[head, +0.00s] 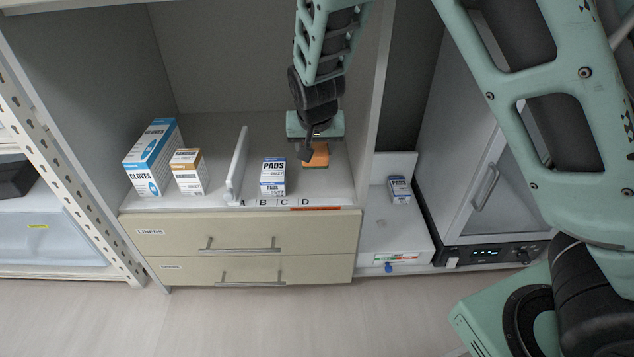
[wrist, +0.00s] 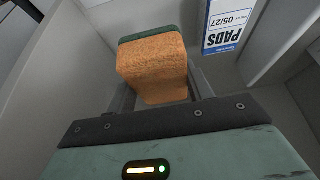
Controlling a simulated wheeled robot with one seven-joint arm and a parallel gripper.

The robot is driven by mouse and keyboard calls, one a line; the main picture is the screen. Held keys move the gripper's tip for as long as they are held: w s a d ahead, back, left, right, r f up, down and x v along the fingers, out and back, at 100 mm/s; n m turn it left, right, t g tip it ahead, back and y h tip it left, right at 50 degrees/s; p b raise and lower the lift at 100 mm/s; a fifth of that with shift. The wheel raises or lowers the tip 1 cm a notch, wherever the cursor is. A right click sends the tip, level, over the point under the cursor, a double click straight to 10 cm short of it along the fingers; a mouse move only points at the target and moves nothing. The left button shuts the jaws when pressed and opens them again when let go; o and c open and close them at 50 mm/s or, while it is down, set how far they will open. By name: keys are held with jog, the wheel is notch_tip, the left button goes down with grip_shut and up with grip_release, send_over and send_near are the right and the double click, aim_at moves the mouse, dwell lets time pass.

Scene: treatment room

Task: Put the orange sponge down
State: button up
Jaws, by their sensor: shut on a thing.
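The orange sponge (head: 315,156) with a dark green layer is in my gripper (head: 311,150), at the right end of the cabinet shelf, near the letter D. In the wrist view the sponge (wrist: 158,65) sits between the two fingers of my gripper (wrist: 160,92), which are shut on it. The shelf (head: 220,200) has the letters A, B, C, D along its front edge. I cannot tell whether the sponge touches the shelf.
A PADS box (head: 272,178) stands just left of the sponge and also shows in the wrist view (wrist: 228,22). A white divider (head: 237,165) and two GLOVES-side boxes, blue (head: 152,158) and brown (head: 189,172), stand further left. The cabinet side wall (head: 376,100) is close on the right.

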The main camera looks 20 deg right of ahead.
aim_at(315, 183)
notch_tip(315, 183, down, 8)
jog(key=b, duration=0.4)
jog(key=shift+f, duration=0.25)
jog(key=shift+f, duration=0.1)
jog(key=shift+f+b, duration=0.25)
jog(key=shift+b, duration=0.05)
jog(key=o, duration=0.9)
